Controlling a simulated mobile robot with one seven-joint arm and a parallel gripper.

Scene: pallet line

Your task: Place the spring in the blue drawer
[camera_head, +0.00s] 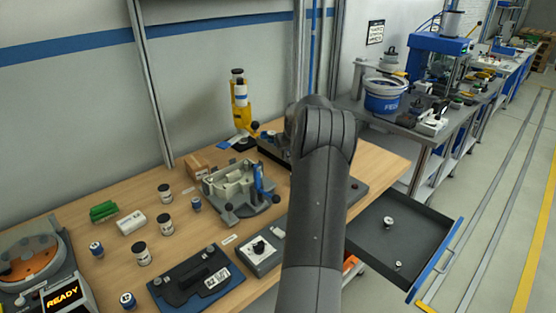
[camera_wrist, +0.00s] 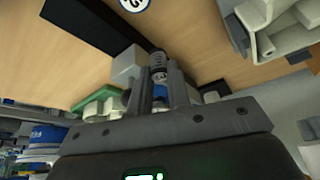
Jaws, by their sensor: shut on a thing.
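The drawer (camera_head: 385,245), with a blue front edge (camera_head: 436,262), stands pulled out at the right of the workbench. Two small metallic parts lie inside it, one near the back (camera_head: 389,222) and one near the front (camera_head: 398,265). In the wrist view my gripper (camera_wrist: 158,88) is shut on a small cylinder (camera_wrist: 159,92) with silver and blue parts. I cannot tell whether it is the spring. In the head view my forearm hides the gripper and what it holds. No other spring is clearly recognisable.
The wooden bench (camera_head: 75,222) carries a grey fixture (camera_head: 238,190), a black plate (camera_head: 195,280), a control box (camera_head: 258,250), a green block (camera_head: 103,212) and several small jars. A machine bench (camera_head: 425,125) stands behind. The drawer's middle is clear.

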